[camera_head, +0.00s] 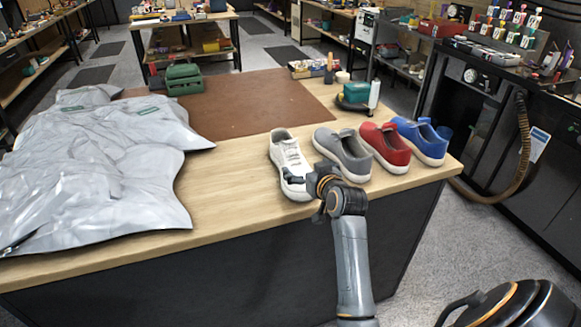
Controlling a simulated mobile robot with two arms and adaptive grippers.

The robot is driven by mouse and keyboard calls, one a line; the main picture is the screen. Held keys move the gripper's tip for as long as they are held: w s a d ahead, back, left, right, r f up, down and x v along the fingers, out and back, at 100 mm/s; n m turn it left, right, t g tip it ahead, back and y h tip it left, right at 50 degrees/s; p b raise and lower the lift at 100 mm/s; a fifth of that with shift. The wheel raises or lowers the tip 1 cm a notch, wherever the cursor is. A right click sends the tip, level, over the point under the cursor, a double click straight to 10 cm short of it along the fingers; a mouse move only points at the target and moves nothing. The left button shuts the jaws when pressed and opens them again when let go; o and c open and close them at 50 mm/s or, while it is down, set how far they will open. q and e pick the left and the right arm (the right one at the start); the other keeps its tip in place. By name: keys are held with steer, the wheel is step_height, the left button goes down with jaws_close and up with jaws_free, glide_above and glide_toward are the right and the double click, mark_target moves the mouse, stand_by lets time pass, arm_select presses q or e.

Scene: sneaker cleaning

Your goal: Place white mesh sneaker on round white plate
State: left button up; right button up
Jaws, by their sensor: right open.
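The white mesh sneaker (289,152) stands on the wooden table, leftmost in a row of shoes, its toe toward the near edge. My right gripper (291,179) is open at the near end of this sneaker, its fingers over or beside the toe. Whether they touch it I cannot tell. The gripper hides part of the toe's right side. I cannot make out a round white plate. My left gripper is not in view.
Grey (343,153), red (385,147) and blue (420,140) sneakers stand close on the right. A crumpled grey sheet (95,165) covers the table's left. Bare wood (235,180) shows left of the white sneaker.

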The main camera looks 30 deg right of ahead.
steer(key=p+x, duration=0.1)
steer(key=x, duration=0.8)
steer(key=shift+w+a+r, duration=0.1)
steer(key=shift+w+r, duration=0.05)
steer(key=shift+w, duration=0.15)
steer(key=c, duration=1.7)
steer(key=shift+r, duration=0.15)
